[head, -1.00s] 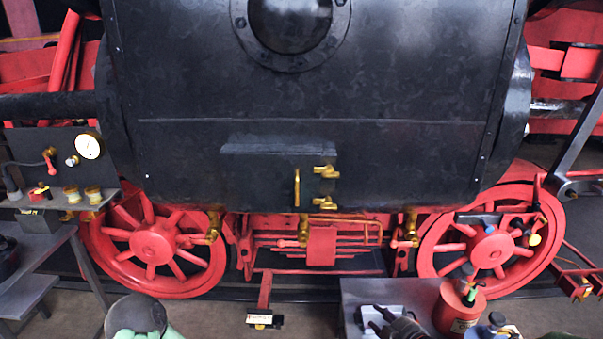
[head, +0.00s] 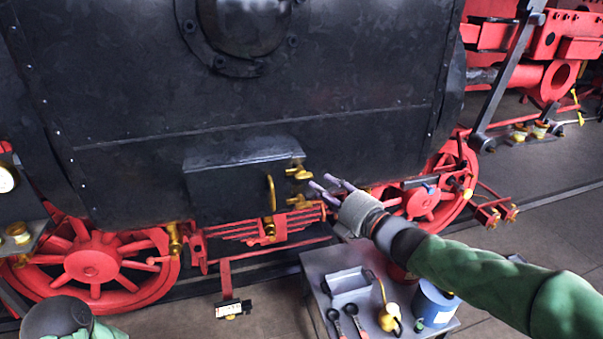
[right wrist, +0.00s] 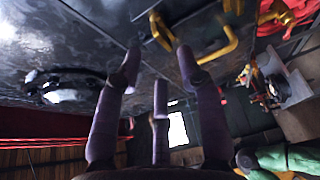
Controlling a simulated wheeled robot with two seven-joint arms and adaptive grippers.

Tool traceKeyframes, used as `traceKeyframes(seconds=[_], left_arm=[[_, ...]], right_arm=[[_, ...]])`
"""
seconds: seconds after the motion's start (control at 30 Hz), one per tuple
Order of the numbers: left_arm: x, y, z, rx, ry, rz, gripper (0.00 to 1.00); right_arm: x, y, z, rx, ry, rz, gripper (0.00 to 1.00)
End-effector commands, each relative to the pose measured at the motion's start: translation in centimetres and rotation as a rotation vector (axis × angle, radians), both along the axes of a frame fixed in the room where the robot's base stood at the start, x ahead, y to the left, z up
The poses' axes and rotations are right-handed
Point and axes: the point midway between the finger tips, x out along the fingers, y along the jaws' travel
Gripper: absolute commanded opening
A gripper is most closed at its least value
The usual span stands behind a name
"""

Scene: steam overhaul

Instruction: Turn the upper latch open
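The upper latch (head: 298,172) is a brass piece at the right edge of the black box door (head: 228,190) on the engine's front. The lower latch (head: 299,201) is a similar brass piece just below it. A vertical brass handle (head: 271,193) stands left of both. My right gripper (head: 321,181) is just right of the latches, its purple fingers pointing left at them. In the right wrist view the fingers (right wrist: 158,66) are spread, with nothing between them. Brass parts (right wrist: 160,32) show beyond the fingertips; I cannot tell which latch they are. My left gripper is out of view.
A grey table (head: 322,262) below my right arm holds a tray (head: 348,283), a blue can (head: 436,304) and tools. Red wheels (head: 92,264) flank the box.

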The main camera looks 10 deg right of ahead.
Motion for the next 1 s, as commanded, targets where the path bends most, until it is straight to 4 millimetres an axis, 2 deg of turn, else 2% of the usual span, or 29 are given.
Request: traceKeyframes(seconds=[0.2,0.4,0.6,0.87,0.9,1.0], left_arm=[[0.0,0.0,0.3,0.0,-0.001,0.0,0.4],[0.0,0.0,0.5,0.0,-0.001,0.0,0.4],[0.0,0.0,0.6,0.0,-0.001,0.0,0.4],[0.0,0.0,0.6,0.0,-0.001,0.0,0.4],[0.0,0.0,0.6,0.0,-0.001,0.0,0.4],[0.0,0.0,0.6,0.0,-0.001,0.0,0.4]], right_arm=[[3.6,1.7,0.0,0.002,0.003,0.002,0.39],[5.9,2.7,0.0,0.003,0.003,0.0,0.39],[6.8,3.1,0.0,0.002,0.002,-0.002,0.39],[6.9,3.1,0.0,0.002,0.002,-0.002,0.39],[6.9,3.1,0.0,0.002,0.002,-0.002,0.36],[6.9,3.1,0.0,0.002,0.002,-0.002,0.07]])
